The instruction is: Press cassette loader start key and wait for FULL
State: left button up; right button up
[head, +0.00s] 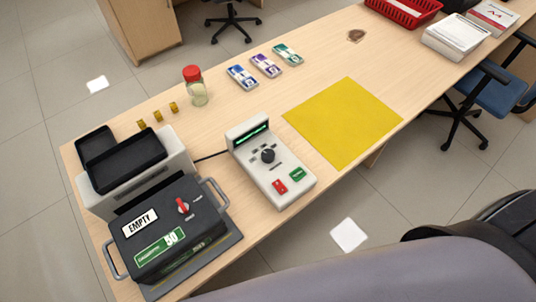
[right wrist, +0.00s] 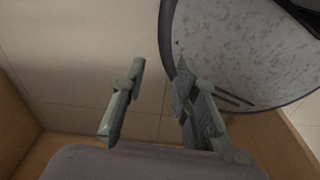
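A pale control box (head: 269,166) with a lit green display (head: 251,134), a black dial, a red key (head: 279,187) and a green key (head: 297,174) sits on the counter. Left of it, a black cassette (head: 185,241) has a white label reading EMPTY (head: 140,223), a green label with 60 and a red switch (head: 183,206). Behind the cassette is a pale machine body (head: 177,144) with black trays on top. The display's text is too small to read. In the right wrist view my right gripper (right wrist: 160,66) is open and empty, away from these things. My left gripper is not seen.
The counter (head: 330,62) also carries a yellow mat (head: 343,121), a red-lidded jar (head: 195,88), several banknote bundles (head: 266,66), small yellow pieces (head: 158,116) and a red basket (head: 405,10). A chair (head: 475,100) stands at right. A dark cable runs behind the control box.

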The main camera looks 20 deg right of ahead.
grip_shut()
dwell(1.3)
